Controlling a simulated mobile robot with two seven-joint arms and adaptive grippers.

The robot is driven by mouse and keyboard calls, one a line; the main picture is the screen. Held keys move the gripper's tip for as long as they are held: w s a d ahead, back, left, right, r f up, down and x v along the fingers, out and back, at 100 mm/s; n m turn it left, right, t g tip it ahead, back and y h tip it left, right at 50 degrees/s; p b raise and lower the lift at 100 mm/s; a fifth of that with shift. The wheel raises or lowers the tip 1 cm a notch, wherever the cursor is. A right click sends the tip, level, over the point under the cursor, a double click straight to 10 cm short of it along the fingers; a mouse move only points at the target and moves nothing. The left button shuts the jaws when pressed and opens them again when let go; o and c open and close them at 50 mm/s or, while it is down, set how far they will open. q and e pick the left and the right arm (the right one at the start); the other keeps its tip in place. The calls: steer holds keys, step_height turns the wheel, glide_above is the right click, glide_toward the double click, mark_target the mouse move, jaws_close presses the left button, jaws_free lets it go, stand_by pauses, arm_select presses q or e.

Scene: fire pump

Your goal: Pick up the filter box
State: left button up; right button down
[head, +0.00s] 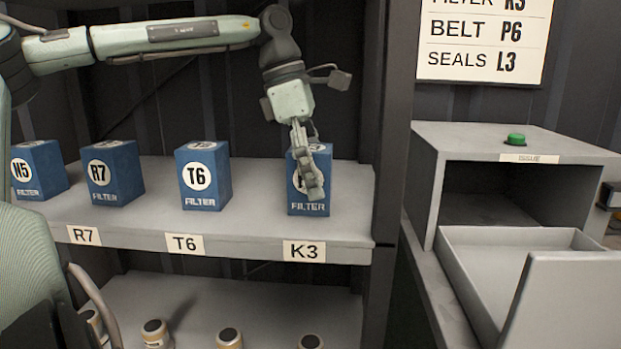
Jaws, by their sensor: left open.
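Several blue filter boxes stand in a row on the grey shelf (150,222). They are the N5 box (40,170), the R7 box (112,175), the T6 box (205,178) and a box above the K3 label (318,206). My left gripper (312,185) points down in front of or at the box above K3 and hides most of its round mark. The gripper is open; I cannot tell whether its fingers touch the box. My right gripper is not in view.
A sign (485,40) at upper right lists filter, belt P6 and seals L3; the filter line is partly cut off. A grey cabinet (470,145) with a green button (516,139) and open drawer (470,278) stands right. Several canisters (155,333) sit below.

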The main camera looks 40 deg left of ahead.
arm_select(q)
steer(key=shift+d+f, duration=0.1)
steer(key=shift+f, duration=0.05)
steer(key=c, duration=1.5)
steer(key=shift+c, duration=0.2)
